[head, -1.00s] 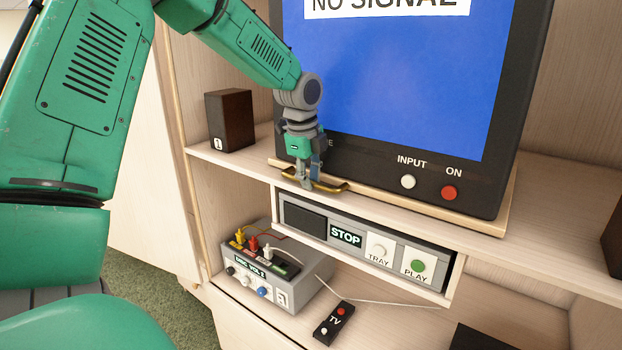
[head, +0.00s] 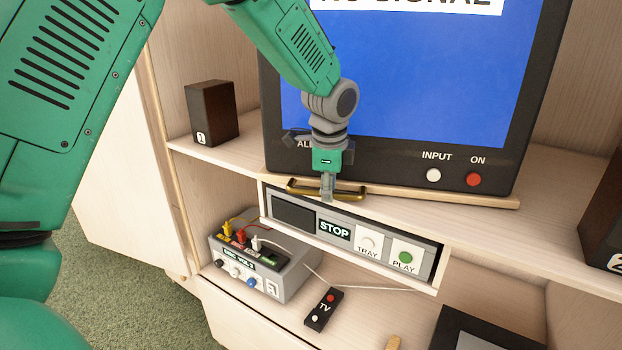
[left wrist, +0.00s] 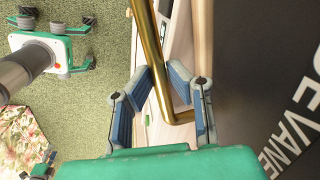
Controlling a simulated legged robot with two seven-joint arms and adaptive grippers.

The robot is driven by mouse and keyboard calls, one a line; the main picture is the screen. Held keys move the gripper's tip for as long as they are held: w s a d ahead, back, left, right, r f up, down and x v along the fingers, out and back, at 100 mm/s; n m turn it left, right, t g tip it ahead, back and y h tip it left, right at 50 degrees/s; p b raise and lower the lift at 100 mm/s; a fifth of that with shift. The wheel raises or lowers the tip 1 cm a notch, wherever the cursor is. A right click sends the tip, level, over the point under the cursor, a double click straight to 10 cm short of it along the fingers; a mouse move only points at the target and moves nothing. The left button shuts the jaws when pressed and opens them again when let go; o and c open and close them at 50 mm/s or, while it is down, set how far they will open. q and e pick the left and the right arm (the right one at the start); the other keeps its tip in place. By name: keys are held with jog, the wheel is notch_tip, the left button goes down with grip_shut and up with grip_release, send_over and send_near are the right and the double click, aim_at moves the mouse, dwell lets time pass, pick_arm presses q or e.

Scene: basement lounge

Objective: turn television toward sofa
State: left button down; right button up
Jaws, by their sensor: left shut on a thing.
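The television (head: 400,155) is a dark set with a blue screen and a cut-off "SIGNAL" sign, standing on a thin wooden board (head: 440,196) on the shelf. A brass handle (head: 298,189) sticks out at the board's front left. My left gripper (head: 327,196) points down and is shut on this handle, below the screen. In the left wrist view the brass handle (left wrist: 157,60) passes between the fingers (left wrist: 160,108), beside the dark television front (left wrist: 260,80). No sofa can be made out for sure; a floral fabric (left wrist: 22,130) shows at the left edge. My right gripper is not in view.
A speaker (head: 212,112) stands left of the television, another (head: 603,230) at the right edge. Below are a player (head: 345,236) with buttons, a grey box (head: 260,268) with plugged cables and a remote (head: 323,309). Green carpet (head: 130,285) lies at the lower left.

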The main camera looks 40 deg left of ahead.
pick_arm(q)
jog(key=shift+w+d+r, duration=0.15)
jog(key=shift+d, duration=0.3)
jog(key=shift+a, duration=0.4)
jog(key=c, duration=1.5)
grip_release()
jog(key=shift+c, duration=0.2)
jog(key=shift+d, duration=0.45)
jog(key=shift+r, duration=0.25)
notch_tip(320, 180, up, 11)
jog(key=s+d, duration=0.1)
jog(key=s, duration=0.1)
jog(key=shift+d+r, duration=0.15)
jog(key=shift+d, duration=0.05)
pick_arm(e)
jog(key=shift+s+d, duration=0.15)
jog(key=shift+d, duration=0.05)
pick_arm(q)
jog(key=shift+a, duration=0.1)
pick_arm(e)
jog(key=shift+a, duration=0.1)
